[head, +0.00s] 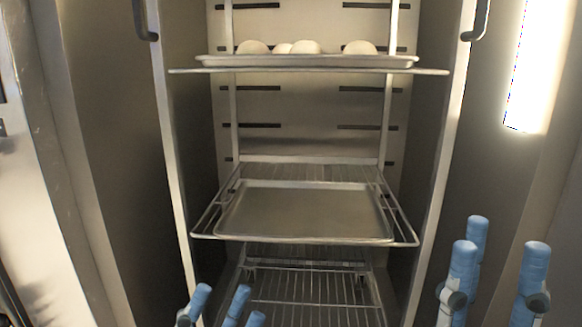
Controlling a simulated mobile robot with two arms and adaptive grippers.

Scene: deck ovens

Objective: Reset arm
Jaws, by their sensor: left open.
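My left gripper (221,306) shows only its blue fingertips at the bottom edge, left of centre. They are apart, with nothing seen between them. My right gripper (502,266) is at the lower right, its blue fingers pointing up and spread apart, with nothing between them. Both grippers appear in front of the open cabinet. The rest of both arms is out of view.
A tray (310,61) with several pale dough balls (305,47) sits on the upper rack. An empty tray (305,212) lies on the middle wire rack (405,232). A bare wire rack (310,287) is below. Open doors (115,130) flank the cabinet.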

